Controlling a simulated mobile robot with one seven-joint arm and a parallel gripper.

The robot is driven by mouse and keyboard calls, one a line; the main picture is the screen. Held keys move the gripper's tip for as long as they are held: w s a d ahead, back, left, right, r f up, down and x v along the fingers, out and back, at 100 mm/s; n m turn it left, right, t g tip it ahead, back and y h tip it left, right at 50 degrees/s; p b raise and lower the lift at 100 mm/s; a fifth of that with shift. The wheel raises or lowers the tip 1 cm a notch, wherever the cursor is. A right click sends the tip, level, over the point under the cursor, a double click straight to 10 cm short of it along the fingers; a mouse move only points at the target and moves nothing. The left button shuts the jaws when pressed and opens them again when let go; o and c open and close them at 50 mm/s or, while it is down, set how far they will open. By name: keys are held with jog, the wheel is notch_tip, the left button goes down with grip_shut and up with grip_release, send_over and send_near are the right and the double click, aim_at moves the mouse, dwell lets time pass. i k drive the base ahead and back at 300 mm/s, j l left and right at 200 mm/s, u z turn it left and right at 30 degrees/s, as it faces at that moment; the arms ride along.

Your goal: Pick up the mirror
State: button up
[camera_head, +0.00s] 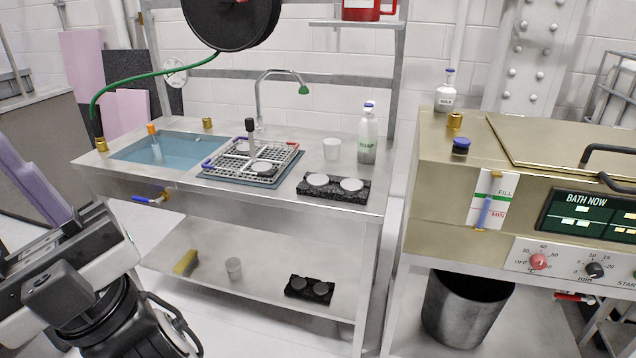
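Pale round discs that look like mirrors, a left one (317,180) and a right one (351,184), lie flat on a dark speckled block (333,194) at the sink bench's right front. Another round disc (262,168) sits in the wire basket (225,170), partly hidden by its bars. I cannot tell which one is the task's mirror. My gripper (30,185), seen as long lavender parts at the far left edge, is well away from the discs and left of the bench. Its fingertips are not clear, and I see nothing held.
A water-filled sink (165,150) and arched tap (262,90) lie left and behind. A soap bottle (368,135) and white cup (332,149) stand behind the block. The bath machine (455,165) stands right. The lower shelf holds a dark block (310,291).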

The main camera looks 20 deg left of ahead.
aim_at(315, 181)
jog(key=z, duration=0.3)
jog(key=i+j+z, duration=0.1)
jog(key=j+z, duration=0.2)
jog(key=j, duration=0.15)
jog(key=j+z, duration=0.3)
jog(key=j, duration=0.15)
jog(key=j+z, duration=0.25)
jog(key=j, duration=1.8)
jog(key=k+j, duration=0.15)
jog(key=j, duration=0.8)
jog(key=i, duration=0.5)
